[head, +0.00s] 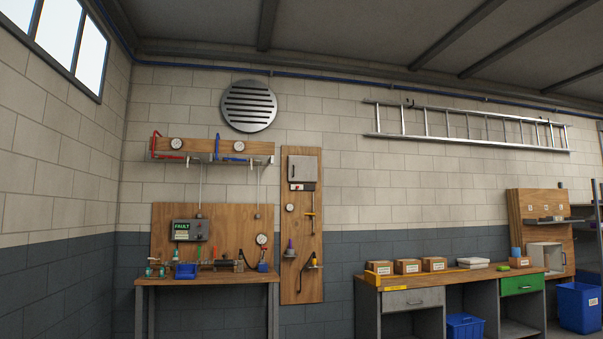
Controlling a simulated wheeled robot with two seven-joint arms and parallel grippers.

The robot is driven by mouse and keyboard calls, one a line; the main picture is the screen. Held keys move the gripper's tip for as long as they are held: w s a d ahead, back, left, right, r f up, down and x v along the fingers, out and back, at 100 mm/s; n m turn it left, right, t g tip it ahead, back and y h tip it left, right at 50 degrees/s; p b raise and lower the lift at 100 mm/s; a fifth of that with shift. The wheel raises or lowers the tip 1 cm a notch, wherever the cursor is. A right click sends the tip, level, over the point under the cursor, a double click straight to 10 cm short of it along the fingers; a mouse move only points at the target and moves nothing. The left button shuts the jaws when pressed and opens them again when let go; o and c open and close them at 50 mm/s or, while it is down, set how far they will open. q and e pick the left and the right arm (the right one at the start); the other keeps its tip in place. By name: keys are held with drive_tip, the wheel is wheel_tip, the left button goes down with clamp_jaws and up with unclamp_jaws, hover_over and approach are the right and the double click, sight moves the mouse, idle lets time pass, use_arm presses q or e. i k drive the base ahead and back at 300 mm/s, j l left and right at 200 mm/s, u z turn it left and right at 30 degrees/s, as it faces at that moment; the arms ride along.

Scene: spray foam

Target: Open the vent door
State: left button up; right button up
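A round grey vent (249,106) with horizontal slats is high on the block wall, left of centre. Below it and to the right, a tall wooden panel (301,225) carries a small grey box with a closed-looking door (302,170) near its top. I cannot tell which of these is the vent door. Neither of my grippers is in view.
A wooden workbench (208,278) with a grey FAULT box (190,230) stands at the left. A long bench (449,276) with several cardboard boxes, a grey drawer (412,300) and a green drawer (523,285) stands at the right. A blue bin (579,307) is beyond it.

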sight(300, 168)
drive_tip(key=i+u, duration=0.3)
drive_tip(key=i, duration=3.4)
drive_tip(key=i+u, duration=0.1)
drive_tip(key=i, duration=0.75)
drive_tip(key=i+l, duration=0.1)
drive_tip(key=i, duration=0.75)
drive_tip(key=i+l+u, duration=0.15)
drive_tip(key=i, duration=0.7)
